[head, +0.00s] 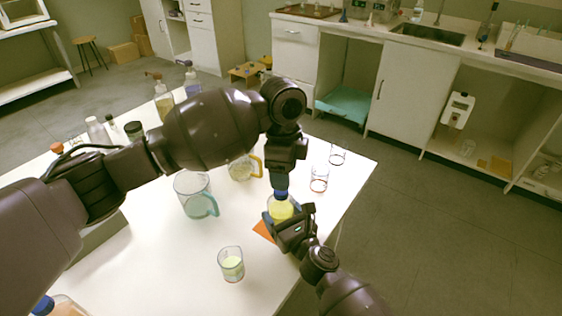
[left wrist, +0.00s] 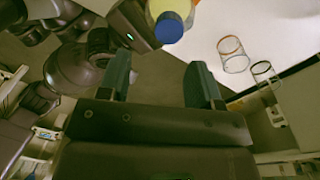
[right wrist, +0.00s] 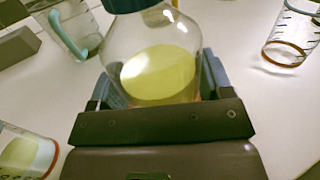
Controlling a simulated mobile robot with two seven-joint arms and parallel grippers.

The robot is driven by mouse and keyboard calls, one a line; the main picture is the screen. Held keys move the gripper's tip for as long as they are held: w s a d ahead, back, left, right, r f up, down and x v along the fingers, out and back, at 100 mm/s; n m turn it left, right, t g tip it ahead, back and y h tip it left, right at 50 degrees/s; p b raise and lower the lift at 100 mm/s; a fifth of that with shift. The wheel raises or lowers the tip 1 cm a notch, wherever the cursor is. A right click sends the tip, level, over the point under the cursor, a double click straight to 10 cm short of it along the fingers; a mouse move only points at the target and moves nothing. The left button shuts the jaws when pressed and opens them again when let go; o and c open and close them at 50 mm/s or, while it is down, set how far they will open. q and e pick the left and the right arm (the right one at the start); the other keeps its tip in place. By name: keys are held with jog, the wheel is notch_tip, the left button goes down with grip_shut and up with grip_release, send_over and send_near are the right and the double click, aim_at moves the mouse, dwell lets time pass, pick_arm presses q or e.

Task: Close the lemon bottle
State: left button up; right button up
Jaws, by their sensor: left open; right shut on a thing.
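The lemon bottle (head: 281,210), clear with yellow liquid, stands upright in my right gripper (head: 285,217). The right wrist view shows that gripper (right wrist: 158,82) shut around the bottle's body (right wrist: 155,75). A blue cap (left wrist: 170,27) sits at the bottle's mouth; its lower edge shows in the right wrist view (right wrist: 132,4). I cannot tell whether it is screwed tight. My left gripper (head: 280,182) points down just above the bottle. In the left wrist view its two fingers (left wrist: 160,78) are apart and empty, and the cap lies beyond their tips.
An orange mat (head: 264,230) lies beside the bottle on the white table (head: 185,265). A beaker of pale liquid (head: 231,264), a blue-handled pitcher (head: 194,196), a yellow-handled pitcher (head: 240,168) and an empty glass (head: 319,180) stand around it. The table's right edge is close.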

pick_arm(q)
jog(key=n, duration=0.7)
jog(key=shift+w+r, duration=0.1)
jog(key=shift+r, duration=0.2)
jog(key=n, duration=0.4)
jog(key=shift+w+a+r, duration=0.1)
jog(key=shift+r, duration=0.15)
jog(key=n, duration=0.4)
jog(key=shift+r+n+t, duration=0.15)
jog(key=shift+n+t, duration=0.15)
jog(key=n, duration=0.4)
jog(key=shift+w+r, duration=0.1)
jog(key=shift+r, duration=0.05)
jog(key=n, duration=0.4)
jog(key=shift+a, duration=0.1)
jog(key=n, duration=0.8)
jog(key=shift+a, duration=0.1)
